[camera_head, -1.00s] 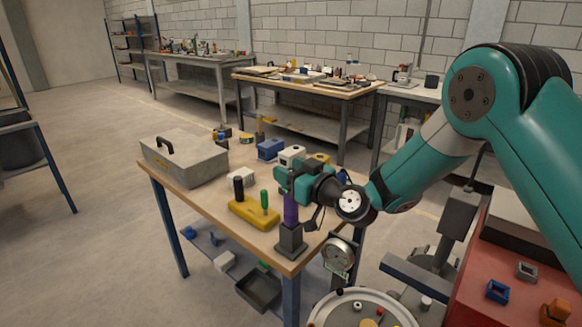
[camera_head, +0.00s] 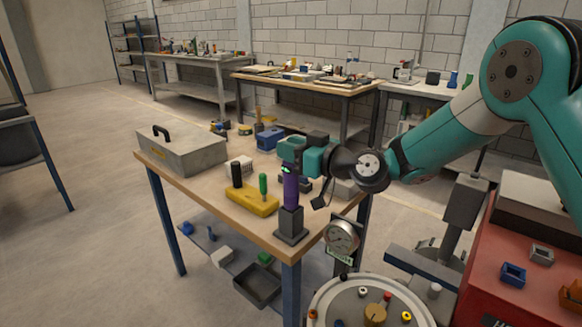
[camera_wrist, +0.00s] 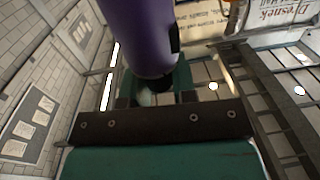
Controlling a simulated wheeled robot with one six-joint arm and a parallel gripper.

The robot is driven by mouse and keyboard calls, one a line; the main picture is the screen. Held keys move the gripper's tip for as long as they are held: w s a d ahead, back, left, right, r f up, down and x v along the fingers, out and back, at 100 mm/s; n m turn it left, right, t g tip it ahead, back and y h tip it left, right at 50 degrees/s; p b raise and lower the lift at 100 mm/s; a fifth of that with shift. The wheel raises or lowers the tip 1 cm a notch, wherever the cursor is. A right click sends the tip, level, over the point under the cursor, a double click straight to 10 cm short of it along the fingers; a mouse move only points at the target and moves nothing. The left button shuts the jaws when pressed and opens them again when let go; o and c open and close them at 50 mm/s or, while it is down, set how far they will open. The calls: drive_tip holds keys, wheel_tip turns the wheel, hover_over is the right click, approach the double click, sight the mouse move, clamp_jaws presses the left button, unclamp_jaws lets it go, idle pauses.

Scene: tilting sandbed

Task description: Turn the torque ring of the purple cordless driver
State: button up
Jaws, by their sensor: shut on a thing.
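The purple cordless driver (camera_head: 291,190) stands upright in a dark grey stand (camera_head: 291,226) at the table's near corner. A small green light shows near its upper end. My gripper (camera_head: 291,157) reaches in from the right and is shut around the driver's top end. In the wrist view the driver's purple body (camera_wrist: 137,38) comes down from the top edge, with a dark end between my teal fingers (camera_wrist: 152,92). The torque ring itself cannot be made out; my fingers cover that end.
A yellow block (camera_head: 250,204) with black and green handles stands just left of the driver. A grey toolbox (camera_head: 185,153), a white rack (camera_head: 239,164) and a blue box (camera_head: 270,139) lie farther back. A round gauge (camera_head: 341,237) hangs by the near corner.

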drive_tip(key=n+g+b, duration=0.1)
drive_tip(key=n+g+y+b, duration=0.1)
drive_tip(key=b, duration=0.1)
drive_tip(key=shift+f+g, duration=0.3)
drive_tip(key=shift+r+n+g+y+b, duration=0.15)
drive_tip(key=shift+n+g+y+b, duration=0.25)
drive_tip(key=shift+g+b, duration=0.25)
drive_tip(key=shift+r+n+g+y+b, duration=0.15)
drive_tip(key=shift+n+g+y+b, duration=0.15)
drive_tip(key=shift+n+g+b, duration=0.35)
drive_tip(key=o, duration=0.9)
drive_tip(key=shift+d, duration=0.1)
